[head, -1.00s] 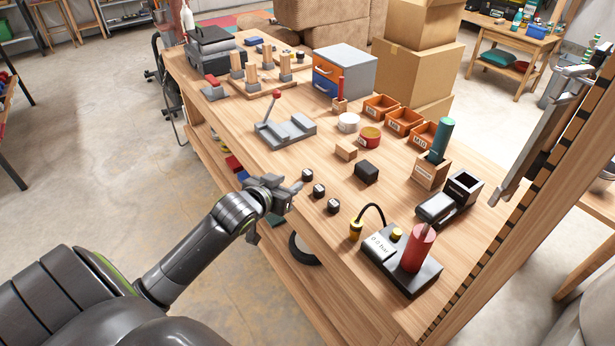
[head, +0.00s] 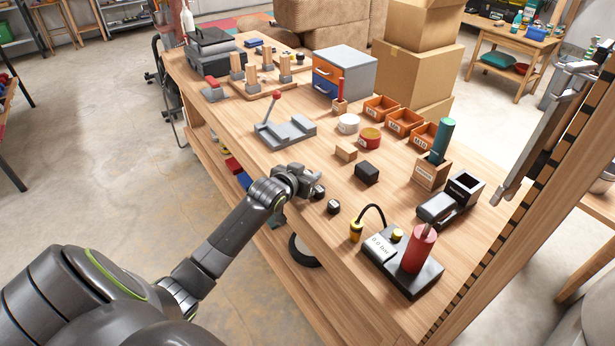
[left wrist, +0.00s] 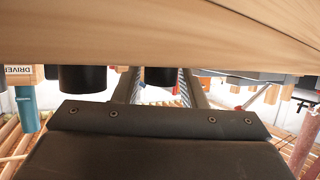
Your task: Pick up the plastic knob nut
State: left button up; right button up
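Small black knob nuts sit near the bench's front edge. One (head: 333,206) shows clearly in the head view, just right of my left gripper (head: 311,184). The other nuts there are mostly hidden by the gripper. In the left wrist view, which looks upside down, my left gripper (left wrist: 160,88) is open. One black knob nut (left wrist: 160,76) shows in the gap between its two fingers, with space on either side. Whether it is fully between the fingertips or just beyond them, I cannot tell. Another black nut (left wrist: 82,78) stands outside the fingers. My right gripper is not in view.
A black cube (head: 367,172) and a small wooden block (head: 346,151) lie beyond the nuts. A black pump-like device (head: 402,262) with a red cylinder stands to the right. A grey fixture (head: 284,131) with a red-knobbed lever is farther back.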

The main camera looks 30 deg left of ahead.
pick_arm(q)
jog(key=shift+w, duration=0.1)
jog(key=c, duration=0.7)
notch_tip(320, 180, up, 10)
jog(key=shift+p, duration=0.45)
